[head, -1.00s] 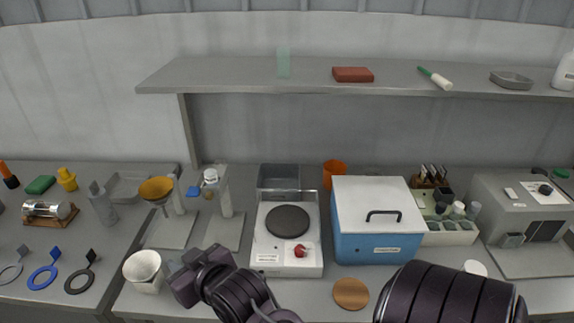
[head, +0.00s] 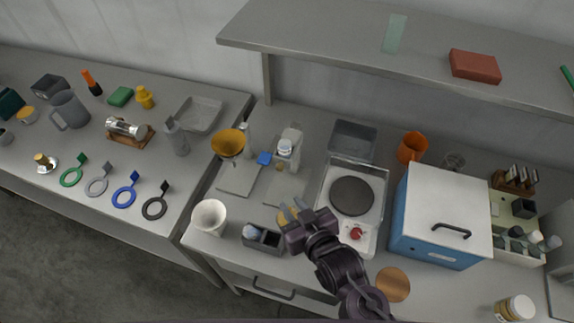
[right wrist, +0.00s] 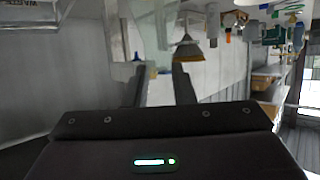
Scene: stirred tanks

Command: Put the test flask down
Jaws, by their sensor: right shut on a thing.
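My right gripper (head: 292,224) is above the front of the middle bench, just right of a small grey two-slot holder (head: 262,248). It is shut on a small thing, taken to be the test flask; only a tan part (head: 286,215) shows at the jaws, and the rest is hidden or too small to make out. In the right wrist view the two fingers (right wrist: 158,88) stand apart with a pale, see-through shape between them. The holder has a pale rounded thing in its left slot; its right slot looks dark and empty. My left gripper is out of view.
A white cup (head: 209,217) stands left of the holder. A hotplate (head: 376,183) and a blue box (head: 432,247) are to the right. A funnel (head: 228,143) and a white-capped bottle (head: 289,149) stand behind. A round cork mat (head: 393,285) lies front right.

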